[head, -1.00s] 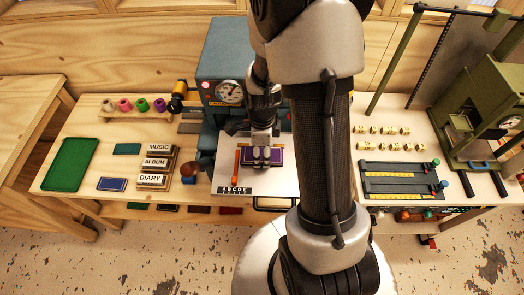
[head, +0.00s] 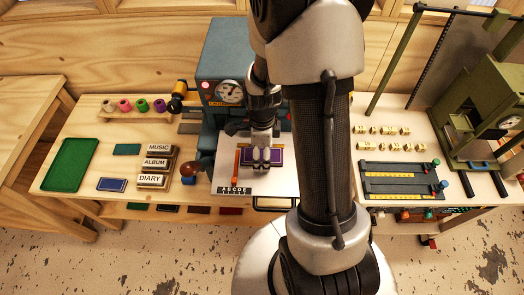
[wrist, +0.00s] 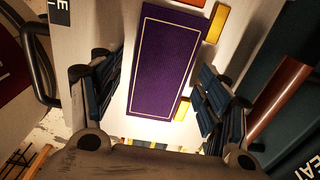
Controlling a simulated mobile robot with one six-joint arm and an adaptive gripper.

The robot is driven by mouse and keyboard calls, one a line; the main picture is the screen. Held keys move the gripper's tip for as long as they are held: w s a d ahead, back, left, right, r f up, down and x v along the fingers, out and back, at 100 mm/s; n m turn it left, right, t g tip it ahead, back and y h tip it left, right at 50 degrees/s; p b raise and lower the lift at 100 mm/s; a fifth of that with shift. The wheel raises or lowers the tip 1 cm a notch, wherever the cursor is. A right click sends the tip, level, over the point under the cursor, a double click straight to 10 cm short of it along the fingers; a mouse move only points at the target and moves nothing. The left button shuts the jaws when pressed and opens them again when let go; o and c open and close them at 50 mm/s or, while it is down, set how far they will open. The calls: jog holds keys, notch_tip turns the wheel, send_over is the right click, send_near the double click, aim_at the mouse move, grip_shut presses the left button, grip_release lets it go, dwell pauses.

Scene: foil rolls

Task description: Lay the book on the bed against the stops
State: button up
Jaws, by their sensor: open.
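The purple book (head: 277,156) with a gold border lies flat on the pale bed (head: 284,185) of the blue press. It fills the middle of the wrist view (wrist: 163,62). Two yellow stops (wrist: 215,23) sit along its right long edge there and appear to touch it. An orange bar (head: 237,165) stands at its left end in the head view; the wrist view cuts off that contact. My gripper (head: 262,160) is over the book, open, with one finger on each side of it and visible gaps between fingers and book.
The press (head: 228,65) rises close behind my gripper. Title blocks (head: 155,164), a green tray (head: 68,165) and foil rolls (head: 141,105) are farther left. A dark fixture (head: 400,180) and an olive press (head: 485,110) are right.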

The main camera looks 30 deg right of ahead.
notch_tip(320, 180, up, 12)
jog(key=p, duration=0.2)
notch_tip(320, 180, up, 12)
jog(key=n+t, duration=0.2)
jog(key=n, duration=1)
send_over(262, 155)
jog(key=s+a, duration=0.5)
jog(key=a, duration=0.1)
jog(key=s+a+r+n+t, duration=0.2)
jog(key=s+a+r+n, duration=0.2)
jog(key=s+n, duration=0.4)
jog(key=n, duration=0.4)
jog(key=shift+s+a+n+t, duration=0.2)
jog(key=shift+a+n+t, duration=0.1)
jog(key=shift+n, duration=0.1)
jog(key=shift+r, duration=0.1)
notch_tip(262, 155, down, 16)
jog(key=b, duration=1.6)
jog(key=shift+r, duration=0.2)
jog(key=shift+c, duration=0.6)
